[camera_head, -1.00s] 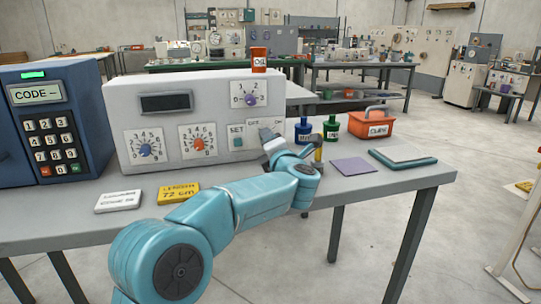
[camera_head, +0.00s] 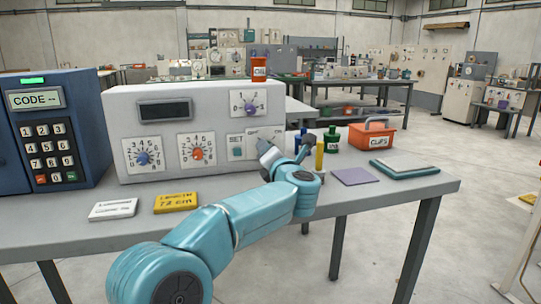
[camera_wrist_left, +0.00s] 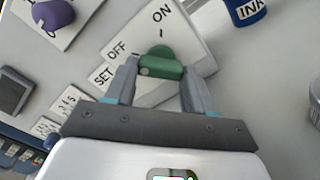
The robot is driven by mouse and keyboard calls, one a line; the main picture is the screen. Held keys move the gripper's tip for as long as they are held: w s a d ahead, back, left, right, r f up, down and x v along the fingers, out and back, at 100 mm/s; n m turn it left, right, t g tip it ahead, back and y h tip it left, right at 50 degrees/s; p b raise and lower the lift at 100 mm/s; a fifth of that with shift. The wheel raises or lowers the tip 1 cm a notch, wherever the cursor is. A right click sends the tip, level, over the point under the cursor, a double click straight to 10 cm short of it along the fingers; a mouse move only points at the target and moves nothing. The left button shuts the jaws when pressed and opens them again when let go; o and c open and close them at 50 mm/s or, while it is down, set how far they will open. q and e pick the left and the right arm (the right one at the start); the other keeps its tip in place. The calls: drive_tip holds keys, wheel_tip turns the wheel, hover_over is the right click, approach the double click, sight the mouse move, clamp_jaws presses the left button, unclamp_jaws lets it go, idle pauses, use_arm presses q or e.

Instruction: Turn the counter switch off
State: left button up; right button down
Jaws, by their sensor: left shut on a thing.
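The counter switch has a green knob (camera_wrist_left: 160,62) on a white plate (camera_wrist_left: 118,72) marked OFF and ON, seen close in the left wrist view. My left gripper (camera_wrist_left: 161,70) has one finger on each side of the knob and is shut on it. In the head view my left gripper (camera_head: 268,150) is at the lower right of the grey winder box (camera_head: 215,110) and hides the knob there. The knob's exact setting is hard to tell. My right gripper is in neither view.
A purple dial (camera_head: 248,106) sits above the switch, with blue (camera_head: 143,157) and orange (camera_head: 196,154) dials to its left. A green bottle (camera_head: 331,140) and an orange clips box (camera_head: 372,135) stand right of my gripper. A red cup (camera_head: 259,69) stands on the winder box.

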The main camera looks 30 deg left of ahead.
use_arm(q)
drive_tip(key=o, duration=1)
drive_tip(key=shift+o, duration=0.2)
drive_tip(key=v, duration=1.6)
drive_tip(key=shift+s+p, duration=0.2)
drive_tip(key=shift+p, duration=0.2)
drive_tip(key=shift+d, duration=0.2)
